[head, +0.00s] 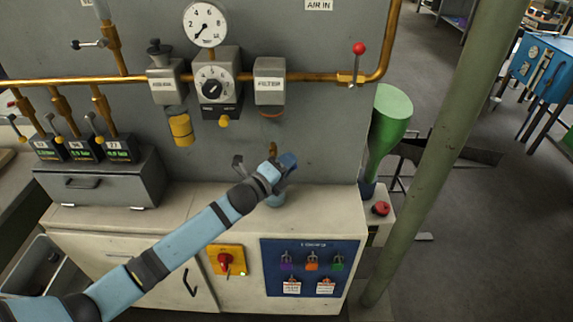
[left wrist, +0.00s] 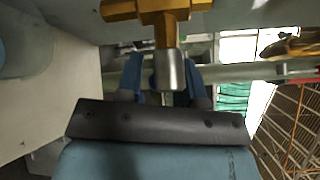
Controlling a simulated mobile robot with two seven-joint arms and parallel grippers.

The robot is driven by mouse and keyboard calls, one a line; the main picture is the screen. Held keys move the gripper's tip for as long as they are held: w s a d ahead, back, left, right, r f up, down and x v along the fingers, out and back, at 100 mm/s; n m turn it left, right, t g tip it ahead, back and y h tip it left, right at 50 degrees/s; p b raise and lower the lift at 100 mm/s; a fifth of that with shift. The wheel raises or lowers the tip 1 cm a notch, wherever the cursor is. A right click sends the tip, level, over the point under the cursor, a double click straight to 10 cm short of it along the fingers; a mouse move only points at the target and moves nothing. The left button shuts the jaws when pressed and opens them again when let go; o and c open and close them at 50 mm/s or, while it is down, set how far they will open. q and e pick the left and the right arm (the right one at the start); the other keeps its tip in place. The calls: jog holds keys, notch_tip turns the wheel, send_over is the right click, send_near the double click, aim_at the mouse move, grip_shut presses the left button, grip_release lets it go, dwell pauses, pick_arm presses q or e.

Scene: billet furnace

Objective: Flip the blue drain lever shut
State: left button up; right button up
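My left gripper (head: 288,161) is in front of the grey panel, at a small brass fitting (head: 272,149) low on its right part. In the left wrist view the two blue fingers of my left gripper (left wrist: 164,68) stand apart. A grey metal cylinder below the brass fitting (left wrist: 160,12) shows between them, with a gap visible on its left side; whether the right finger touches it I cannot tell. I cannot make out the blue drain lever clearly in either view; the gripper may hide it. My right gripper is not in view.
A pale blue cup-like thing (head: 275,200) stands on the cabinet top (head: 320,207) below the gripper. A brass pipe (head: 325,77) with a red-knobbed lever (head: 358,50) runs above. A green funnel (head: 390,118) and green post (head: 440,130) stand to the right.

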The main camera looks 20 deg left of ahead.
pick_arm(q)
jog(key=shift+c, duration=0.4)
grip_shut()
jog(key=shift+d+n+t+b, duration=0.1)
jog(key=shift+n+t+b, duration=0.45)
jog(key=shift+b, duration=0.55)
jog(key=shift+r+n+b, duration=0.1)
jog(key=shift+n+b, duration=0.25)
jog(key=shift+n, duration=0.1)
jog(key=shift+r+n+t, duration=0.3)
jog(key=shift+r+t, duration=0.05)
jog(key=shift+r, duration=0.05)
jog(key=shift+o, duration=0.4)
grip_release()
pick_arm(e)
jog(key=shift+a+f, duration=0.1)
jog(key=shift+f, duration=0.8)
pick_arm(q)
jog(key=v, duration=1.4)
